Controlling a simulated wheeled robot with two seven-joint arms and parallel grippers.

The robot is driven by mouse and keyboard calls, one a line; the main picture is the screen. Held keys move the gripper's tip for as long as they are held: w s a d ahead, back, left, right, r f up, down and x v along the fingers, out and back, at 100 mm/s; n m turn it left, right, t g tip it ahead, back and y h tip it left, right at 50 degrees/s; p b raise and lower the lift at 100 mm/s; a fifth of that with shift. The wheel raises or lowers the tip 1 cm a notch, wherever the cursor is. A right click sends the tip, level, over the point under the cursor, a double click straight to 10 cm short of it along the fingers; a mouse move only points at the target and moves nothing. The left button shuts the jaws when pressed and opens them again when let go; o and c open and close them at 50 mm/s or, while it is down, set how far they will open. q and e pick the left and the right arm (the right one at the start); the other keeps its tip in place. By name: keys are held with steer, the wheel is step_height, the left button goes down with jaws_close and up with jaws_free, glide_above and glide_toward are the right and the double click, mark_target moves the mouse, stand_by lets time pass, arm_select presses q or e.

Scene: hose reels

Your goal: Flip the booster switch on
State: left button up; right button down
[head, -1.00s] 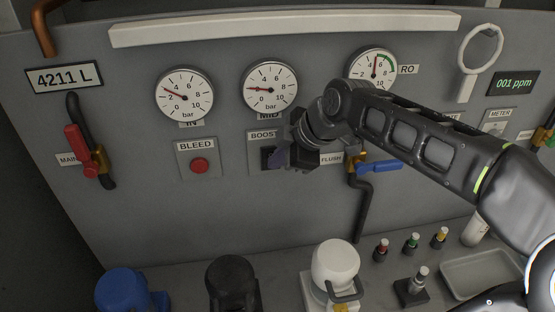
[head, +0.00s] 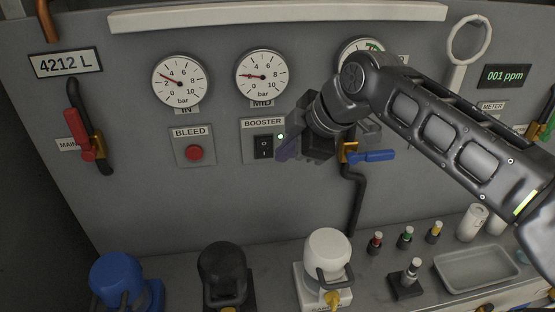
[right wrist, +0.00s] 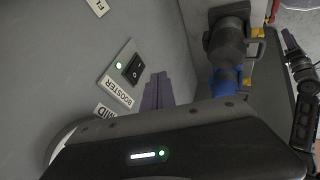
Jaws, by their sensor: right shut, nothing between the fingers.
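The booster switch (head: 263,147) is a black rocker on a light plate labelled BOOSTER, in the middle of the grey panel. My right gripper (head: 286,150) is shut and empty, just right of the plate and apart from the rocker. Its purple-grey fingers (right wrist: 157,92) show in the right wrist view beside the switch.
A red BLEED button (head: 194,153) is left of the booster plate. A blue-handled valve (head: 370,156) lies behind and right of my gripper. Below, the counter holds a blue reel (head: 122,280), a black one (head: 222,272) and a white one (head: 327,255).

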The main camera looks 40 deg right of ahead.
steer(key=shift+s+v, duration=0.25)
steer(key=shift+v, duration=1.9)
steer(key=shift+f, duration=0.25)
